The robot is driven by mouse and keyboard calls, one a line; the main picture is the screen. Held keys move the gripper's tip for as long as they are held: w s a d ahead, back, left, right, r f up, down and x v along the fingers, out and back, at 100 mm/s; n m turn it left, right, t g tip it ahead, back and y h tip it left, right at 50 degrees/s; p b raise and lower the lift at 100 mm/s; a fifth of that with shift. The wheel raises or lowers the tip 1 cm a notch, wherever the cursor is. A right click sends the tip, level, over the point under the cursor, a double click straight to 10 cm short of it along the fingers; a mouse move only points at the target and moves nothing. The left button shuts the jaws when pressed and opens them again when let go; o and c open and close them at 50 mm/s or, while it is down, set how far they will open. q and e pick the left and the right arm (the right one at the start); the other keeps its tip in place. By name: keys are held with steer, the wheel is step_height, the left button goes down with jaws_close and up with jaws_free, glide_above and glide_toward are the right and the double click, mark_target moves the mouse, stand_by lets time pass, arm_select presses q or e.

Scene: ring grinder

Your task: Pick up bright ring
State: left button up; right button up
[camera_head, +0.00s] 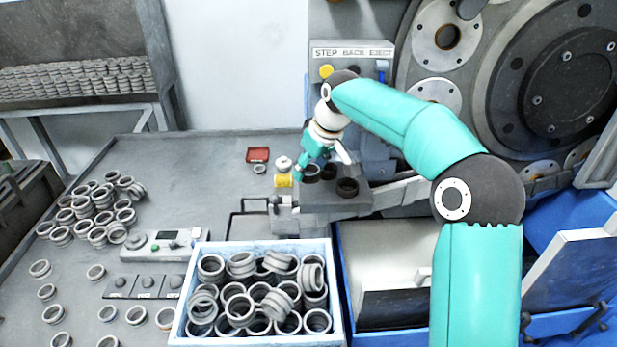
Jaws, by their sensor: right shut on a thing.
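My right gripper (308,168) reaches in from the right over the grey block of the machine, pointing down. It is shut on a ring (312,174) at the left of the block's top; its fingers partly cover the ring, and I cannot tell whether it is clear of the block. Many bright grey metal rings lie in a blue-edged white box (338,290) and loose on the table's left side (96,272). My left gripper is not in view.
A yellow part (283,181), a small round metal part (283,163) and a red tray (258,155) stand left of the block. A grey gauge with a display (160,246) lies left of the box. The big grinder wheel (570,90) fills the upper right. The table's back middle is clear.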

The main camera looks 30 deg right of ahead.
step_height(320, 180, up, 15)
steer(key=p, duration=0.5)
steer(key=s+a+r+b, duration=0.1)
steer(key=s+a+b, duration=0.6)
steer(key=s, duration=0.5)
steer(key=shift+a+r+b, duration=0.15)
steer(key=shift+a+b, duration=0.05)
steer(key=shift+b, duration=0.9)
